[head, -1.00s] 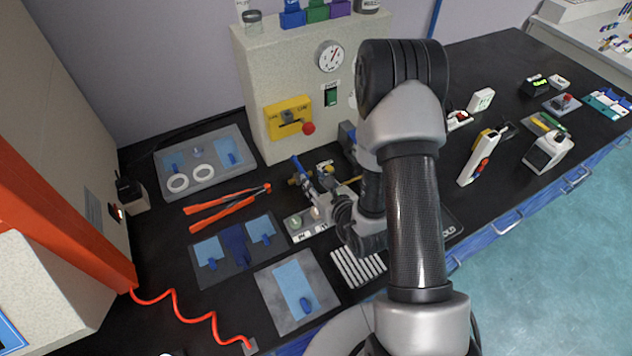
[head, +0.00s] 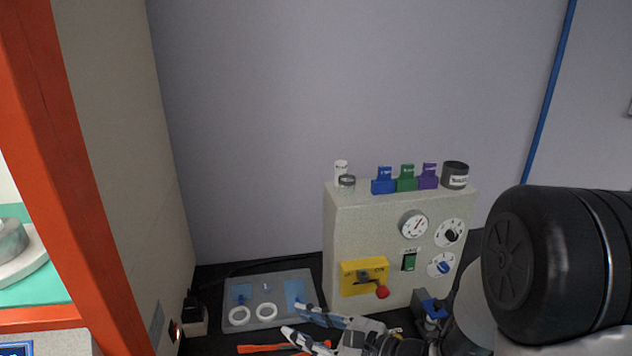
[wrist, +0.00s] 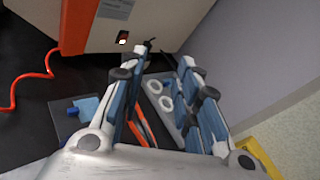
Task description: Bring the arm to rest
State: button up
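My gripper (head: 292,319) shows at the bottom of the head view, its two blue-and-white fingers pointing left and apart. In the wrist view my gripper (wrist: 166,62) is open with nothing between its fingertips. It hangs in front of the grey tray (head: 236,319) with two white rings, which shows beyond the fingers in the wrist view. My arm fills the right side of the head view.
A grey control box (head: 340,235) with a gauge and a yellow lever plate (head: 352,277) stands behind my gripper. Colored holders and jars sit on it. An orange-framed machine (head: 60,130) stands at left. Orange-handled tongs (wrist: 146,130) lie below my fingers.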

jog(key=s+a+r+n+g+h, duration=0.1)
jog(key=s+r+n+g, duration=0.1)
jog(key=s+n+g, duration=0.35)
jog(key=s+a+r+n+g+h, duration=0.1)
jog(key=s+r+n+g+h, duration=0.1)
jog(key=s+n, duration=0.7)
jog(key=s+d+r+n+t+h, duration=0.1)
jog(key=s+d+n+t+h, duration=0.1)
jog(key=d+h, duration=0.3)
jog(key=s+d+r+n+t+h, duration=0.2)
jog(key=s+d+n+h, duration=0.2)
jog(key=d, duration=0.9)
jog(key=shift+r+h, duration=0.15)
jog(key=shift+h, duration=0.45)
jog(key=shift+n, duration=0.25)
jog(key=shift+c, duration=0.6)
